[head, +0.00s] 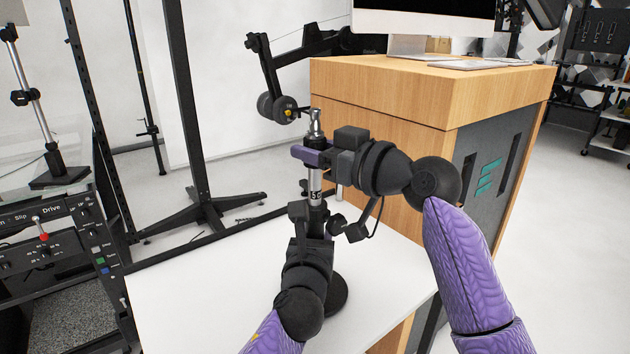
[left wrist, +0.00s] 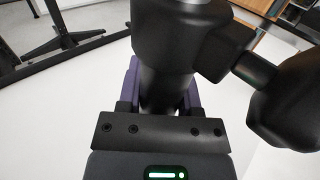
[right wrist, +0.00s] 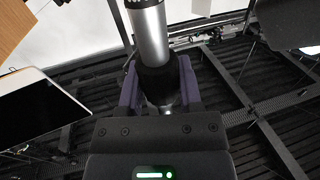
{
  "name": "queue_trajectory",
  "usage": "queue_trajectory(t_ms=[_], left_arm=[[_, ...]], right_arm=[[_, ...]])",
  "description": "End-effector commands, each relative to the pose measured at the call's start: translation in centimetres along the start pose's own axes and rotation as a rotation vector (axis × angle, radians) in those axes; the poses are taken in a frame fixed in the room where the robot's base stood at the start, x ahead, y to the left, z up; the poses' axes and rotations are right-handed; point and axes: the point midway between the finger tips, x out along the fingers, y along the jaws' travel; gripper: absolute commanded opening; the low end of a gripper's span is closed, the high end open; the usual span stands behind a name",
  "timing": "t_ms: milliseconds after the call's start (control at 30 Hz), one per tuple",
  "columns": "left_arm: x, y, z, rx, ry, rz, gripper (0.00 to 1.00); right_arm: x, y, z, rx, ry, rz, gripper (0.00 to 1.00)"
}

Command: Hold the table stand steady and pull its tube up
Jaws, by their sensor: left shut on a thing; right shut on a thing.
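The table stand has a round black base (head: 337,292) on the white table and an upright silver tube (head: 315,188) with a metal tip on top. My left gripper (head: 312,215) is the lower one, shut on the stand's black lower body (left wrist: 165,92). My right gripper (head: 312,155) is above it, shut around the upper part of the tube, just below the silver tip. In the right wrist view the tube's silver end (right wrist: 149,35) sticks out past a black collar between the fingers. The stand looks about upright. The left arm hides part of the base.
The white table (head: 200,290) is otherwise clear around the stand. A wooden cabinet (head: 400,100) with a monitor (head: 425,14) stands close behind on the right. A control panel (head: 80,250) and a black metal frame (head: 190,120) are at the left.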

Motion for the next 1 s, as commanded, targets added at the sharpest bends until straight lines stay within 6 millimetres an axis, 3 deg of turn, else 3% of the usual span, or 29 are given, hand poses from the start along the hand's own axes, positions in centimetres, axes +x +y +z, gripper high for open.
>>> queue_trajectory(t_ms=[33, 200, 533, 567, 633, 867, 1000], left_arm=[[0.0, 0.1, -0.1, -0.001, 0.005, 0.003, 0.0], [0.0, 0.1, -0.2, -0.002, 0.005, 0.002, 0.0], [0.0, 0.1, -0.2, -0.002, 0.007, 0.002, 0.0], [0.0, 0.1, -0.2, -0.003, 0.007, 0.002, 0.0], [0.0, 0.1, -0.2, -0.002, 0.007, 0.002, 0.0], [0.0, 0.0, -0.2, -0.001, 0.006, 0.001, 0.0], [0.0, 0.0, -0.2, -0.001, 0.006, 0.001, 0.0]], right_arm=[[-0.1, 0.1, -1.5, -0.009, 0.009, 0.004, 0.0], [-0.1, 0.0, -3.8, -0.006, 0.008, 0.003, 0.0], [-0.1, 0.0, -4.2, -0.004, 0.008, 0.002, 0.0], [-0.1, 0.0, -4.2, -0.004, 0.008, 0.002, 0.47], [-0.1, 0.0, -4.2, -0.004, 0.007, 0.002, 0.61], [-0.1, 0.0, -4.0, -0.002, 0.005, 0.001, 0.61], [-2.2, 0.1, -4.0, -0.004, 0.005, 0.004, 0.61]])
